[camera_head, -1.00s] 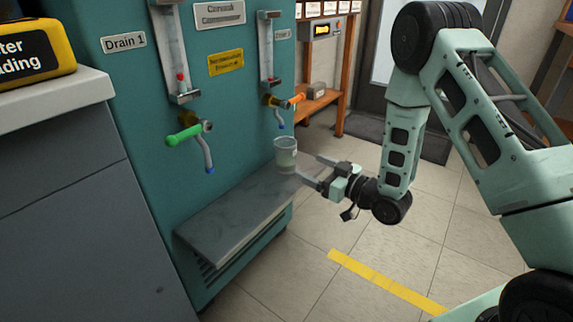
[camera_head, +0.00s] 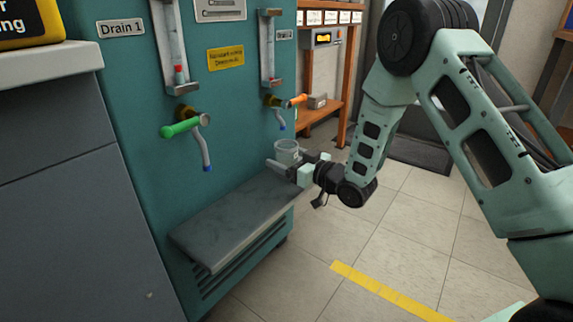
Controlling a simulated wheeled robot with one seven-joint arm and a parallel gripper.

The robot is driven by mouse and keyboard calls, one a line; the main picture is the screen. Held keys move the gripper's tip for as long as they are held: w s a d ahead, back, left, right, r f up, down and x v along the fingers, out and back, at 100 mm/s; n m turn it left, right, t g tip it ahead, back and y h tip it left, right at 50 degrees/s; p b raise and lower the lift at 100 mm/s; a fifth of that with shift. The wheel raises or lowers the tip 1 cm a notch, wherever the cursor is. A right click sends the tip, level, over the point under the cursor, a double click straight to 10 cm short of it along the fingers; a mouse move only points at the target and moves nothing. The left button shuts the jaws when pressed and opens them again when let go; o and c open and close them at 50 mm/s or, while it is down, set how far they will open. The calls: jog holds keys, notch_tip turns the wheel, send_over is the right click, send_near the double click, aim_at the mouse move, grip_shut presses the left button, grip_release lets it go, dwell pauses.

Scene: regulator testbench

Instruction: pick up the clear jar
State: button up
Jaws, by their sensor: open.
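The clear jar (camera_head: 287,148) stands upright at the far right end of the grey shelf on the teal testbench. Its rim and upper part show; my gripper hides its lower part. My gripper (camera_head: 279,164) is open and reaches in from the right at the jar's lower half. One finger shows in front of the jar; the other is mostly hidden. I cannot tell whether the fingers touch the jar.
A green-handled tap (camera_head: 181,129) and an orange-handled tap (camera_head: 297,100) stick out of the teal bench (camera_head: 135,170) above the grey shelf (camera_head: 215,228). A wooden rack (camera_head: 340,75) stands behind.

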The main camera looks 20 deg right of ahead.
jog(key=c, duration=1.2)
jog(key=shift+o, duration=0.2)
jog(key=shift+r+p, duration=0.9)
jog(key=shift+r, duration=0.05)
jog(key=p+v, duration=0.6)
jog(key=v, duration=1.2)
jog(key=shift+f, duration=0.25)
